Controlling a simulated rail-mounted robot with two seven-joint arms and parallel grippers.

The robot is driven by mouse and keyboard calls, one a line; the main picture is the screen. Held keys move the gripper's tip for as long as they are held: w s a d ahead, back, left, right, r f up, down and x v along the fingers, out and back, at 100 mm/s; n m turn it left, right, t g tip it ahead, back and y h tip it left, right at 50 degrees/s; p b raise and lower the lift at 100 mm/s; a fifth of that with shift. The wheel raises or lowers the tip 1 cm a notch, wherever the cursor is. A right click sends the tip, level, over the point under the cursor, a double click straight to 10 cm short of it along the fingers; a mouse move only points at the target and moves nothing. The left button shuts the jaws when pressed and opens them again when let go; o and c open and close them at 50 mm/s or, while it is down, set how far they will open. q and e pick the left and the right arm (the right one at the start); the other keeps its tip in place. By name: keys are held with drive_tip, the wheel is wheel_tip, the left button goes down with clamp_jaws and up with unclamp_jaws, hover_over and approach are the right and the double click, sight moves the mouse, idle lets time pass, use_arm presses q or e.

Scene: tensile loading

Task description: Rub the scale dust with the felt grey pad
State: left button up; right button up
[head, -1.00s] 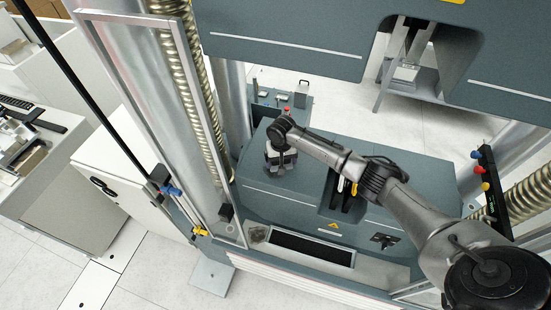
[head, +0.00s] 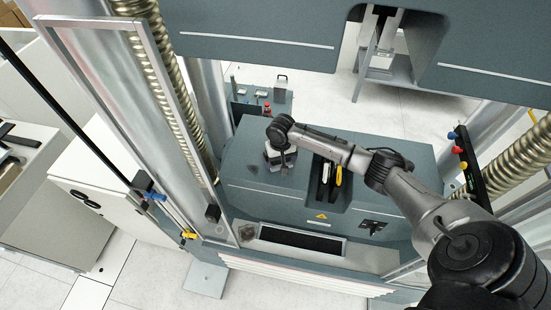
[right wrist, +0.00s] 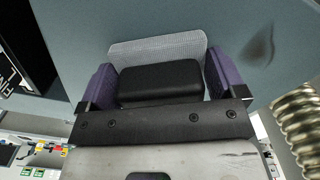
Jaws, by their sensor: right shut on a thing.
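My right gripper (right wrist: 160,90) is shut on the felt grey pad, with a purple finger at each side of its black block (right wrist: 160,84). The pad's pale grey felt (right wrist: 158,48) shows beyond the block in the right wrist view. A dark smudge, apparently the scale dust (right wrist: 260,46), is on the grey-blue surface to the right of the pad, apart from it. In the head view my right gripper (head: 281,157) is low over the left part of the machine's base (head: 250,187). I cannot tell whether the felt touches the surface. My left gripper is not in view.
A recess with yellow and pale-handled tools (head: 331,180) is just right of my gripper. The crosshead (head: 250,38) hangs above and behind. A metal-framed clear guard (head: 125,125) and a screw column stand left. A small panel with a red button (head: 267,106) is behind.

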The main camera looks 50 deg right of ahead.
drive_tip(key=shift+r, duration=0.1)
idle(0.3)
drive_tip(key=shift+r, duration=3)
drive_tip(key=shift+r, duration=0.1)
drive_tip(key=shift+r, duration=1.35)
